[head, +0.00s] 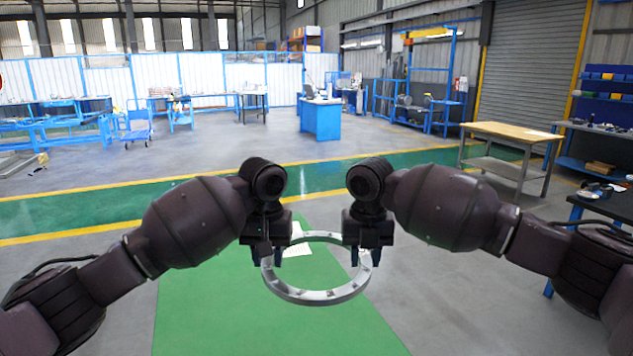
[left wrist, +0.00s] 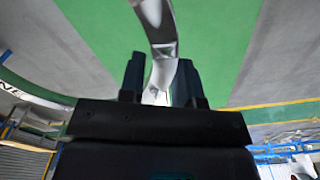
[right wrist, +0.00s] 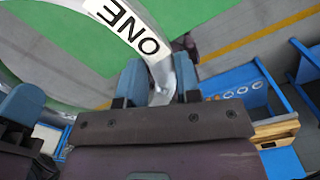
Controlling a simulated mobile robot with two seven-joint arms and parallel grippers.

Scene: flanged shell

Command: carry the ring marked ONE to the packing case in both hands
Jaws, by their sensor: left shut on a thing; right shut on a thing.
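The pale metal ring (head: 313,297) is held roughly level in front of me, above the floor. My left gripper (head: 270,258) is shut on its left side, and my right gripper (head: 366,257) is shut on its right side. In the left wrist view the ring band (left wrist: 157,25) runs between the fingers (left wrist: 160,82). In the right wrist view the ring (right wrist: 158,62) passes between the fingers (right wrist: 159,80), and a white label (right wrist: 135,28) reads ONE. I cannot make out a packing case in any view.
A wood-topped table (head: 512,134) stands ahead to the right. A dark-topped table (head: 612,204) is close on the right, with blue shelving (head: 607,92) behind. A blue desk (head: 320,121) stands farther off.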

